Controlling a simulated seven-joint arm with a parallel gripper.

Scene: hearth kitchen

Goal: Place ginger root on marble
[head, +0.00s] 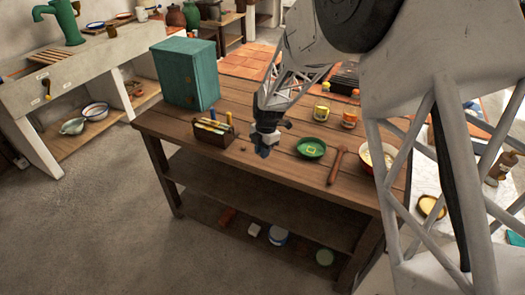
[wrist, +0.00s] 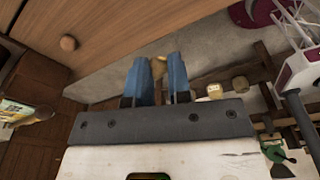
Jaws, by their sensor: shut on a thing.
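My gripper (head: 263,151) hangs above the front edge of the wooden table in the head view, with its fingers pointing down. In the wrist view its two blue fingers (wrist: 158,80) are shut on a small yellowish-tan piece, the ginger root (wrist: 159,66). Most of the root is hidden between the fingers, and I cannot make it out in the head view. A pale, white surface (head: 408,205) shows at the far right, partly behind my arm. I cannot tell for sure whether it is the marble.
The wooden table (head: 290,178) bears a tool caddy (head: 212,132), a teal cabinet (head: 186,73), a green bowl (head: 311,148), a hammer-like tool (head: 336,165) and mugs. A small round brown thing (wrist: 68,43) lies near its edge. Open floor (head: 110,235) lies in front.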

